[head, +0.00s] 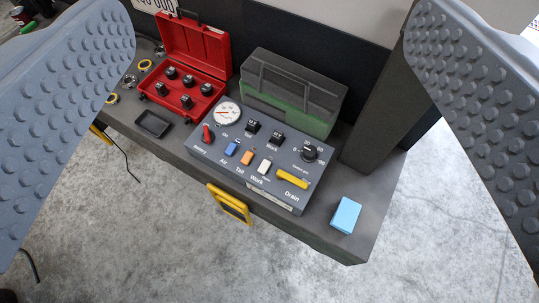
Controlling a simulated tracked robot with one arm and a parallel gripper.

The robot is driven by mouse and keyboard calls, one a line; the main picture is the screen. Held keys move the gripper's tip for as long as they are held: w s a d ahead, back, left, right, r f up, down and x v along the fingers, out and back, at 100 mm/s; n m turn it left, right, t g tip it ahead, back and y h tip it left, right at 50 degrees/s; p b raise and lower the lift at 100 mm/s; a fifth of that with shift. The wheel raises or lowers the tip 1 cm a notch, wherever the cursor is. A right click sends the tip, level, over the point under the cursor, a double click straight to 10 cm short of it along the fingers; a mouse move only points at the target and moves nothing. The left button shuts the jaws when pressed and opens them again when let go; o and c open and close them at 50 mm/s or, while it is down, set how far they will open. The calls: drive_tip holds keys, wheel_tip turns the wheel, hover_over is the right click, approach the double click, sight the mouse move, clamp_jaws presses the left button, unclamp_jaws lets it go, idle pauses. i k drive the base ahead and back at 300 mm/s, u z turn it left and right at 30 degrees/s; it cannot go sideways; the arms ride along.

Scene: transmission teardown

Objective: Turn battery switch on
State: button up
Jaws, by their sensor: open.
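A grey control panel (228,181) sits on the bench in the middle of the head view. Its red rotary switch (208,134) is at the left end, above a small label that seems to read "Battery". The red handle looks roughly upright in the picture. My gripper (270,40) is wide open and empty. Its two studded grey fingers frame the left and right of the view, apart from the panel. Nothing hides the red switch.
The panel also has a gauge (228,113), a black knob (309,153), coloured rockers and a yellow handle (292,180). Behind stand an open red case (190,45) and a green-grey box (293,90). A blue block (345,215) lies right. Floor in front is clear.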

sight(208, 137)
drive_tip(key=z, duration=0.25)
drive_tip(key=k, duration=0.25)
drive_tip(key=u, duration=0.5)
drive_tip(key=i, duration=1.3)
drive_tip(key=z, duration=0.6)
